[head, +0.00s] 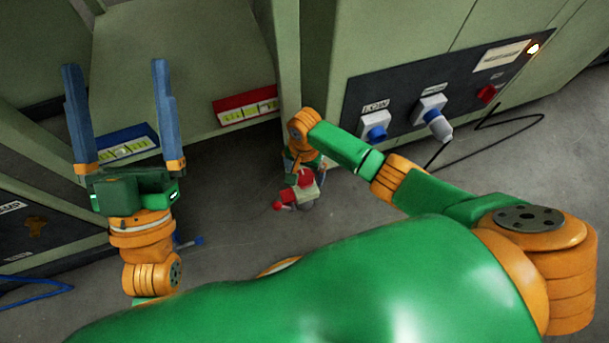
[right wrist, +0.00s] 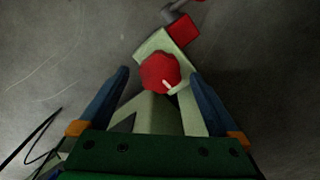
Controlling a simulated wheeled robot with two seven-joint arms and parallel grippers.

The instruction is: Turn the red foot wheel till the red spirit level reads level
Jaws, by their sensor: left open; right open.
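The red spirit level (head: 246,107) is on the lower edge of the green cabinet in the head view; its pale vial shows, but its bubble is too small to read. The red foot wheel (right wrist: 160,73) is in the right wrist view, on a pale green foot, with a light mark on its lower right. In the head view the wheel (head: 305,178) is small and low by the cabinet's corner. My right gripper (right wrist: 160,76) is open, its blue fingers on either side of the wheel, apart from it. My left gripper (head: 116,70) is open and empty, raised at the left.
A blue spirit level (head: 127,145) is left of the red one. A red block (right wrist: 184,30) lies just beyond the wheel. A dark panel (head: 440,95) with blue and white plugs and a black cable (head: 480,140) is at the right. Bare floor lies between the cabinets.

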